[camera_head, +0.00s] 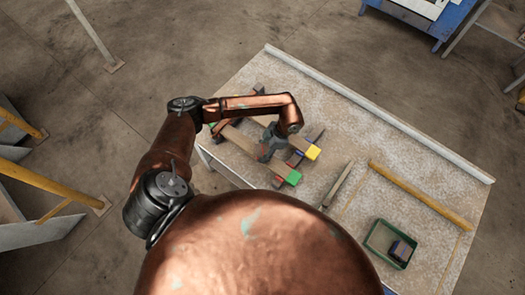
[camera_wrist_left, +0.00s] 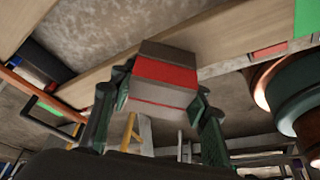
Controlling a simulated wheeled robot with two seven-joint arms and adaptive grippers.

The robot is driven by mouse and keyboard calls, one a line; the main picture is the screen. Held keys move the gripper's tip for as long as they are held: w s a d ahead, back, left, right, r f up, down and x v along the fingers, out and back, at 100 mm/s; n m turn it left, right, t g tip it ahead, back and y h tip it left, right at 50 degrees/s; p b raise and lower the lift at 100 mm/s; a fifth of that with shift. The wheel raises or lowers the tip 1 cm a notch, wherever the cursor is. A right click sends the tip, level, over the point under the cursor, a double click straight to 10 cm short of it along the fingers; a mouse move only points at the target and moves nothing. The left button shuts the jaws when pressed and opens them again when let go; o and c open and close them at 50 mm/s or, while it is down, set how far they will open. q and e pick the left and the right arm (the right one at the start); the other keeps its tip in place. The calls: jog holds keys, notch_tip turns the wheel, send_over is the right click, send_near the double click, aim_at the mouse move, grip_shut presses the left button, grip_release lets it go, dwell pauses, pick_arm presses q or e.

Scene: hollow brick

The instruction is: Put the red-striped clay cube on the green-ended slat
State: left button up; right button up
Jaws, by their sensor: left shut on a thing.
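My left gripper (camera_head: 270,145) is shut on the red-striped clay cube (camera_head: 264,154). In the left wrist view the grey-brown cube (camera_wrist_left: 166,76) with its red band sits between the two fingers (camera_wrist_left: 158,110). The green-ended slat (camera_head: 242,142) is a long wooden bar with a green near end (camera_head: 293,177). The cube is close over or at this slat; I cannot tell whether they touch. Parts of wooden slats show behind the cube in the left wrist view. My arm hides part of the slats. My right gripper is not in view.
A yellow-ended slat (camera_head: 312,152) lies beside the green-ended one. Thin cross bars lie by the slats. To the right are a grey strip (camera_head: 338,186), a yellow bar (camera_head: 420,196) and a green tray (camera_head: 373,241) holding a dark block. A pale rail (camera_head: 380,114) edges the table.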

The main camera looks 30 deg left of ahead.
pick_arm(q)
jog(key=o, duration=0.7)
jog(key=shift+f, duration=0.15)
jog(key=o, duration=0.4)
jog(key=shift+o, duration=0.2)
jog(key=v, duration=1.2)
jog(key=shift+r+p, duration=0.2)
jog(key=shift+p, duration=0.2)
